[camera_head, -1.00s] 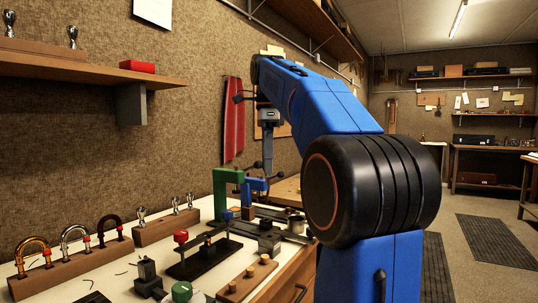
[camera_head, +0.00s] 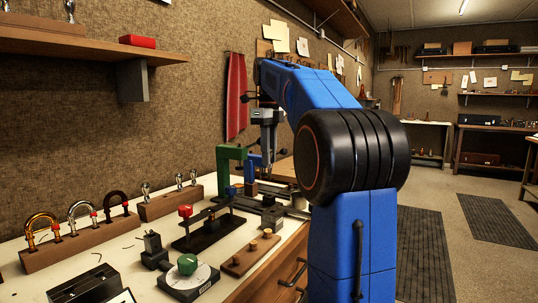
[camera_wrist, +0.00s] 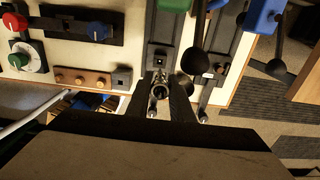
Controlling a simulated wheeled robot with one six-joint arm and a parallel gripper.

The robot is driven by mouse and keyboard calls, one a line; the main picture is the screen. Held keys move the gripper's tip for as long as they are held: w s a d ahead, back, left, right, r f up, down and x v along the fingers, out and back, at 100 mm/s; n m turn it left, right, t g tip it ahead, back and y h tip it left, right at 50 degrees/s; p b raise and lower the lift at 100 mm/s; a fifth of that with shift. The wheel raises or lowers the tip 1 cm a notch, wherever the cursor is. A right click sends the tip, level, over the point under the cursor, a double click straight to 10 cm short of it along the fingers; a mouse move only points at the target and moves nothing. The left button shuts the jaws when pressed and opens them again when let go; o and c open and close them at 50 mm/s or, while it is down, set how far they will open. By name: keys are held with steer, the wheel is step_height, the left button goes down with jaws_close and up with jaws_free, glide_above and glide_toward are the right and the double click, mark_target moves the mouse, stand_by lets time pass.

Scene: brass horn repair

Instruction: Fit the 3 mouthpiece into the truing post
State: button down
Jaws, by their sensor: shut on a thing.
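My gripper (camera_head: 267,172) points down over the bench, beside the green (camera_head: 229,155) and blue (camera_head: 253,161) clamp frames. In the wrist view, my gripper's dark fingers (camera_wrist: 165,98) are closed around a small silver mouthpiece (camera_wrist: 158,92), with its round open end showing. Dark fixtures on the bench include a block with a square hole (camera_wrist: 160,53) just beyond the fingers and a smaller block with a hole (camera_wrist: 122,77) to the left. I cannot tell which one is the truing post. The mouthpiece appears apart from both blocks.
Silver mouthpieces stand in a wooden rack (camera_head: 165,206) at the back. Another rack (camera_head: 85,243) holds curved tubes. A red-knobbed fixture (camera_head: 203,232), a green-knobbed dial (camera_head: 188,279) and a wooden peg block (camera_head: 250,255) stand nearby. Drawers face the floor at right.

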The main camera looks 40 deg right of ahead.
mark_target(269, 171)
steer(key=shift+f, duration=0.1)
steer(key=shift+f, duration=2.8)
steer(key=shift+f, duration=1.8)
steer(key=c, duration=1.5)
jaws_free()
steer(key=shift+r, duration=0.1)
step_height(269, 171, up, 16)
steer(key=shift+r, duration=0.6)
